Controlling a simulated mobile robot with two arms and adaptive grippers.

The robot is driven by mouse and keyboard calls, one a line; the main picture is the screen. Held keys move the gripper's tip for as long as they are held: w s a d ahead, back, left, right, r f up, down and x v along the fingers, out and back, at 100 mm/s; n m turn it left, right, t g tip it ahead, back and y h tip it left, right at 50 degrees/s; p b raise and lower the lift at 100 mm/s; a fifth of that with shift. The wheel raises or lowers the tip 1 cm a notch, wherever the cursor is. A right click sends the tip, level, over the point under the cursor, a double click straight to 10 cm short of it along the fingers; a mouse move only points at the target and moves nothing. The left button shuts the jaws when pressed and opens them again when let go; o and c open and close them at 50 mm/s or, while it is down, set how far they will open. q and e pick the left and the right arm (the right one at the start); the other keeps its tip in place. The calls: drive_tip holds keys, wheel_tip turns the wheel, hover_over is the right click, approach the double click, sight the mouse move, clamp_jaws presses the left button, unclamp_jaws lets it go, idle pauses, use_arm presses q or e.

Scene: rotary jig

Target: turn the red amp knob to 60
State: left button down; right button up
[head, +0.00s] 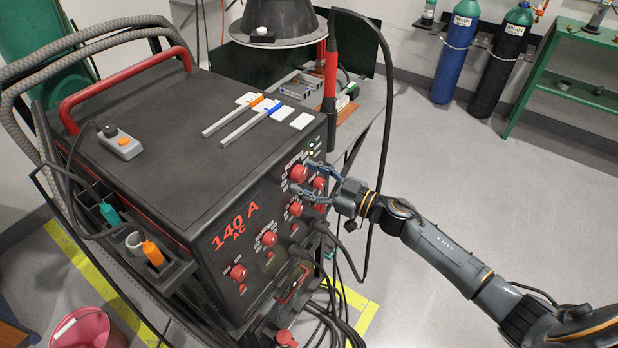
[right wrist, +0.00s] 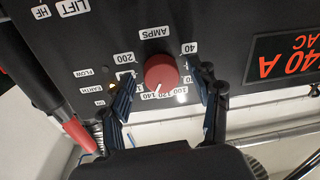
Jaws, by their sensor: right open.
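The red amp knob (right wrist: 160,72) sits on the black front panel under an upside-down AMPS label in the right wrist view. Its white pointer mark is near the 140 label. In the head view the amp knob (head: 298,173) is at the upper part of the machine's front. My right gripper (head: 305,181) is open, with its fingertips close to the panel. In the right wrist view its fingers (right wrist: 167,76) stand on either side of the knob, with gaps visible. The left gripper is not in view.
The welding machine (head: 150,125) reads 140 A AC on its front. Other red knobs (head: 268,238) sit lower on the panel. A red-and-black torch (head: 330,75) stands at its far corner, and cables hang below my right gripper. The floor to the right is open.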

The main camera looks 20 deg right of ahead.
drive_tip(key=c, duration=1.2)
drive_tip(key=shift+o, duration=0.2)
